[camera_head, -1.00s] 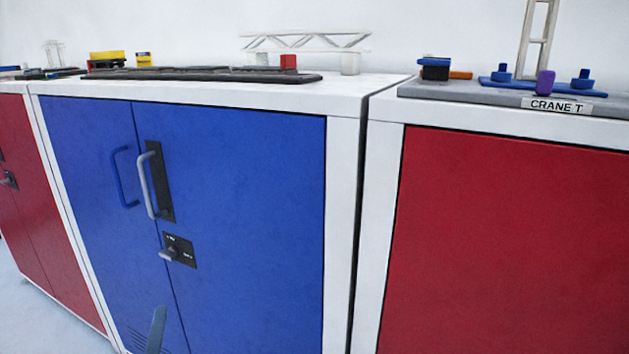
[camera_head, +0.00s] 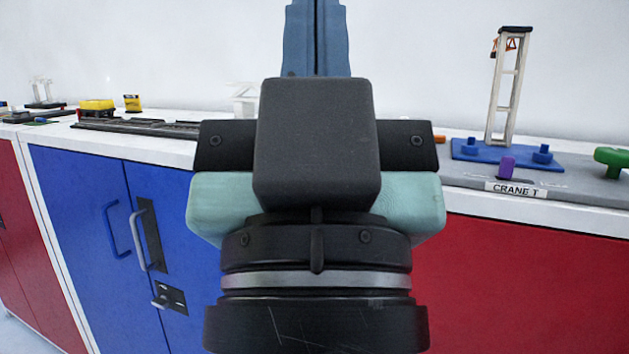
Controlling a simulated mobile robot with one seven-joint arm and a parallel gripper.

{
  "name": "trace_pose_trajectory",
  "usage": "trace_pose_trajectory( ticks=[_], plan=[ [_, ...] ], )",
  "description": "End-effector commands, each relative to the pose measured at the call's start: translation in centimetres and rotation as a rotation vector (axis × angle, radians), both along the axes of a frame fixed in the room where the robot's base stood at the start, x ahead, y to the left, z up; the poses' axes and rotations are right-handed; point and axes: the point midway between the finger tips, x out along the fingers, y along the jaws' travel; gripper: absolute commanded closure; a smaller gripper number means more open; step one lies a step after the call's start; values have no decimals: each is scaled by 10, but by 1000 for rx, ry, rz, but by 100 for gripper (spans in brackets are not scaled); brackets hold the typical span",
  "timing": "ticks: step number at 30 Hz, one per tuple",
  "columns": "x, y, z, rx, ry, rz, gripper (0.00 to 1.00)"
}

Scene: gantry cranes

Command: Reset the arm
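My gripper (camera_head: 317,35) is raised upright in the middle of the picture, close to the camera. Its two blue-grey fingers lie side by side with only a thin dark line between them, so it looks shut. Nothing shows between the fingers, though they run up to the top edge and the very tips may be cut off. The black and pale teal body of the gripper covers the middle of the counter and part of the cabinets.
A white crane tower (camera_head: 505,90) stands on a blue base (camera_head: 470,152) at right, beside a purple piece (camera_head: 506,165) and a green part (camera_head: 612,157). Black track (camera_head: 140,126) and a yellow block (camera_head: 96,106) lie at left. Blue (camera_head: 85,200) and red cabinets (camera_head: 530,290) stand below.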

Motion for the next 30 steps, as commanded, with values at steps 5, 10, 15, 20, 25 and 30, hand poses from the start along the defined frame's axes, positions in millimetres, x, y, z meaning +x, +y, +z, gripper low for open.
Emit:
trace_pose_trajectory(
  ticks=[5, 10, 15, 20, 25, 30],
  plan=[
    [1, 0, 72, -1, 2, -1, 100],
    [1, 1, 123, -2, 2, -1, 100],
    [1, 1, 175, -2, 2, -1, 100],
    [1, 1, 224, -2, 2, -1, 100],
    [1, 1, 270, -3, 2, 0, 100],
    [1, 1, 296, -3, 3, 0, 100]
  ],
)
